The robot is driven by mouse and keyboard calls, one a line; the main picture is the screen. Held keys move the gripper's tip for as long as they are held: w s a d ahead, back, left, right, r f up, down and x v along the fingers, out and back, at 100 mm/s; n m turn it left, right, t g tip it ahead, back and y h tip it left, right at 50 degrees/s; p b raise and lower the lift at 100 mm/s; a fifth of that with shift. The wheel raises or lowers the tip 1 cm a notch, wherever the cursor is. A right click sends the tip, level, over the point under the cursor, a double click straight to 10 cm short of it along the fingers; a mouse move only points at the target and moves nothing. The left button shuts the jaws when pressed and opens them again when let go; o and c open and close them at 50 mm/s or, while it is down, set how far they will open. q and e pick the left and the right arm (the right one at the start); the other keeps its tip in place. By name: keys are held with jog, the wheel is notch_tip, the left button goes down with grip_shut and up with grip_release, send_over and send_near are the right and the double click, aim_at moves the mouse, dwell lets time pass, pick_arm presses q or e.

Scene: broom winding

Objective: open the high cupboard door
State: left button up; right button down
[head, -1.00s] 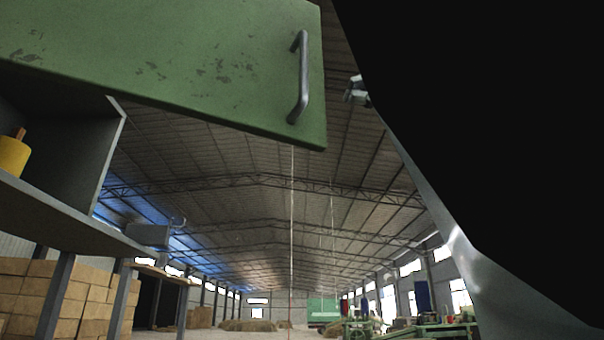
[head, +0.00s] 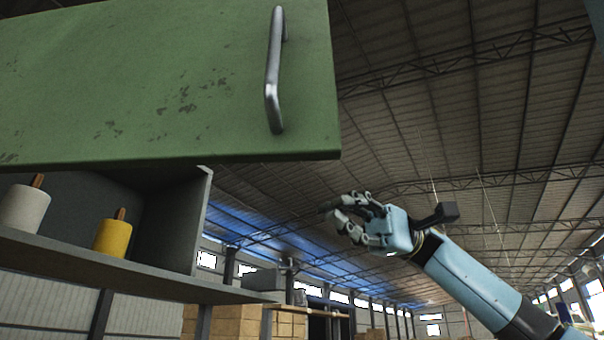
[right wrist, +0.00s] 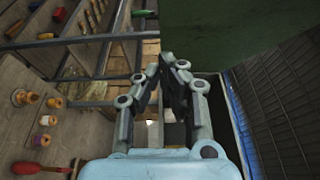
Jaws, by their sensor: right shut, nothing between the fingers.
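The green cupboard door (head: 160,85) fills the upper left of the head view, with worn patches on its face. Its silver bar handle (head: 273,70) stands upright near the right edge. The door reaches right past the grey side panel (head: 175,225) of the shelf below; I cannot tell how far it is open. My right gripper (head: 337,215) is below and right of the handle, apart from the door, shut and empty. In the right wrist view the gripper (right wrist: 167,65) points at a gap beside a dark green panel (right wrist: 205,28). My left gripper is not in view.
A grey shelf (head: 120,272) under the door holds a white spool (head: 24,208) and a yellow spool (head: 112,237). Stacked boxes (head: 237,322) stand below. Open air lies right of the door. In the right wrist view, spools lie along the left.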

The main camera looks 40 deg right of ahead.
jog(key=p, duration=0.4)
send_near(254, 163)
jog(key=w+a, duration=0.3)
jog(key=s, duration=0.1)
jog(key=s+a+p, duration=0.1)
jog(key=s, duration=0.1)
jog(key=shift+s+a+r, duration=0.15)
jog(key=shift+a, duration=0.25)
